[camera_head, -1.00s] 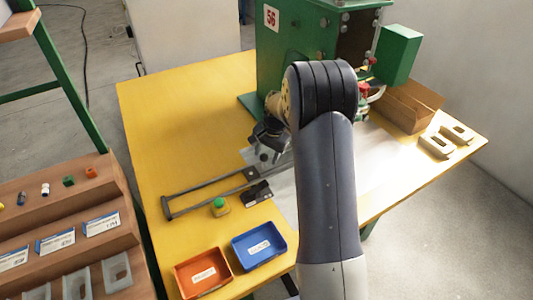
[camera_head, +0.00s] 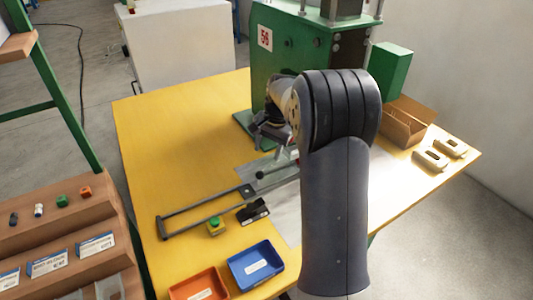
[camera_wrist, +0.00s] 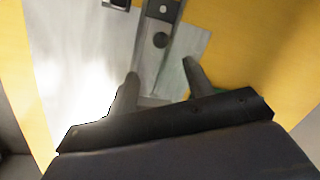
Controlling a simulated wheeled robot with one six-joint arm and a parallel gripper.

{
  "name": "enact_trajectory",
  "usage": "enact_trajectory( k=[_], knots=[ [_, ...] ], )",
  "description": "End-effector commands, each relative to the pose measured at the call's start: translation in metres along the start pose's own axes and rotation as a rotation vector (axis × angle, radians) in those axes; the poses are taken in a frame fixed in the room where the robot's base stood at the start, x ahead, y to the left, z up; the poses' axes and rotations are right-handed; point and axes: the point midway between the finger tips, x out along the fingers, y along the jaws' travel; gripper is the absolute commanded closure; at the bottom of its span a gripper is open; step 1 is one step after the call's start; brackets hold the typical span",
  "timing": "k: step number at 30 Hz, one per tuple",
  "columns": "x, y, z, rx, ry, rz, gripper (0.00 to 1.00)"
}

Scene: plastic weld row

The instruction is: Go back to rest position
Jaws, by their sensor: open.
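My gripper (camera_wrist: 160,82) is open and empty in the wrist view, its two fingers spread above a grey metal plate (camera_wrist: 90,50) on the yellow table. In the head view my gripper (camera_head: 268,142) is partly hidden behind my arm, close in front of the green machine (camera_head: 285,75) marked 56. It hangs above the table (camera_head: 180,130), beyond the grey bar frame (camera_head: 205,212).
Blue tray (camera_head: 255,267) and orange tray (camera_head: 200,287) stand at the table's near edge. A green button box (camera_head: 215,226) and black object (camera_head: 252,211) lie beside the frame. A cardboard box (camera_head: 405,122) and two beige parts (camera_head: 430,160) are at right. The table's left part is clear.

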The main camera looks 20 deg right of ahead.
Motion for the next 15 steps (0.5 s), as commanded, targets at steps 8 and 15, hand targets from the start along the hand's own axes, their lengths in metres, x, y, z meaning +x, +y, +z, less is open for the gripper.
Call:
enact_trajectory(
  k=[8,15],
  knots=[
    [0.001,0.000,0.000,0.000,-0.001,0.001,0.51],
    [0.025,0.000,0.001,0.000,-0.005,0.003,0.51]
  ],
)
